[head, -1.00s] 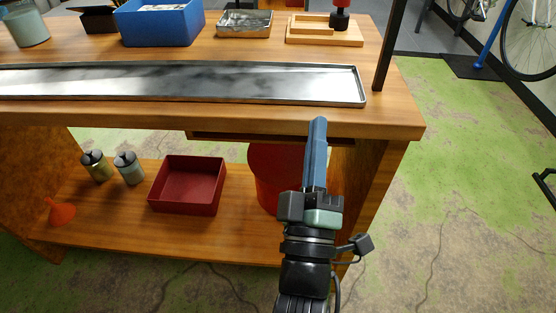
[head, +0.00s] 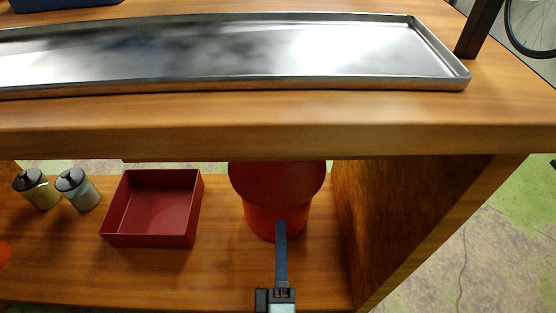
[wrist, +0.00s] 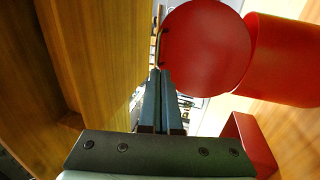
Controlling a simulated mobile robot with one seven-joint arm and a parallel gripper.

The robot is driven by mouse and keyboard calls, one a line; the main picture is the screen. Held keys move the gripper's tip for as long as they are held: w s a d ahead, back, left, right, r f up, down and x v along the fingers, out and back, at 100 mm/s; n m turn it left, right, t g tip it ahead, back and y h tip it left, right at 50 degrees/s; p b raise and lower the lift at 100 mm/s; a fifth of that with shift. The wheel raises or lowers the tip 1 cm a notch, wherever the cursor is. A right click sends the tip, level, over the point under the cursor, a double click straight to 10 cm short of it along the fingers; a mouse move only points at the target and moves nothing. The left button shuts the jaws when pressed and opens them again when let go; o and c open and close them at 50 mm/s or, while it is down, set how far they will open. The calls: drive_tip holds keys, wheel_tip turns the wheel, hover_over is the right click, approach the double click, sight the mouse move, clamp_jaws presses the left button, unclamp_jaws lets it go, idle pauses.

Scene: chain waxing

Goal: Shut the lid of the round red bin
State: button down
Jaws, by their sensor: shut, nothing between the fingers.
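The round red bin (head: 258,221) stands on the lower shelf under the bench. Its lid (head: 277,181) is open and stands up as a darker red disc above the body, its top close under the bench edge. The wrist view shows the lid (wrist: 207,48) face-on, with the bin body (wrist: 288,62) to its right. My gripper (head: 281,225) is shut and empty, its fingers overlapping the bin's front in the head view. In the wrist view the fingertips (wrist: 160,73) appear by the lid's lower left edge; I cannot tell whether they touch.
A square red tray (head: 150,238) sits left of the bin, and two jars (head: 77,190) stand further left. The bench top (head: 230,125) with a long metal tray (head: 260,50) overhangs the shelf. A wooden side panel (head: 395,215) closes in the right side.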

drive_tip(key=b, duration=0.4)
approach(281, 165)
drive_tip(key=w+r, duration=0.5)
drive_tip(key=r, duration=0.2)
drive_tip(key=shift+w+r, duration=0.15)
drive_tip(key=shift+r, duration=0.1)
drive_tip(key=shift+r+p, duration=0.1)
drive_tip(key=shift+p, duration=0.25)
